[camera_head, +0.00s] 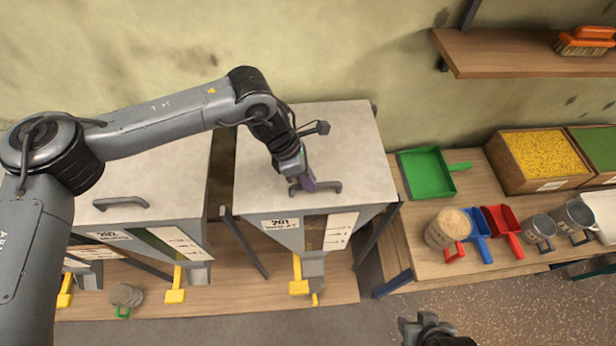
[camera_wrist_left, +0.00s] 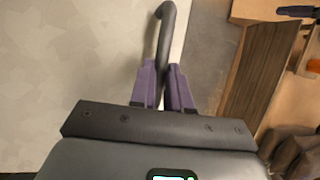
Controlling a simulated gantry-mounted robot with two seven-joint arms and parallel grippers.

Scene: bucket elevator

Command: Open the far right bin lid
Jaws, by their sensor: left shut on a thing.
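The far right bin (camera_head: 283,240) has a pale grey lid (camera_head: 345,135) that lies flat and shut on top. A dark curved handle (camera_head: 328,187) sits near the lid's front edge. My left gripper (camera_head: 306,185) is over the handle with its purple fingers shut on it. In the left wrist view the handle (camera_wrist_left: 166,35) runs between the two purple fingers of the left gripper (camera_wrist_left: 164,85). Part of my right arm (camera_head: 432,330) shows at the bottom edge of the head view; its fingers are not seen.
Another bin lid (camera_head: 150,185) with its own handle stands to the left. On the right, a wooden table (camera_head: 420,262) holds a green dustpan (camera_head: 425,172), scoops, metal cups and a crate of yellow grains (camera_head: 542,155). A wooden shelf (camera_head: 500,55) is on the wall above.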

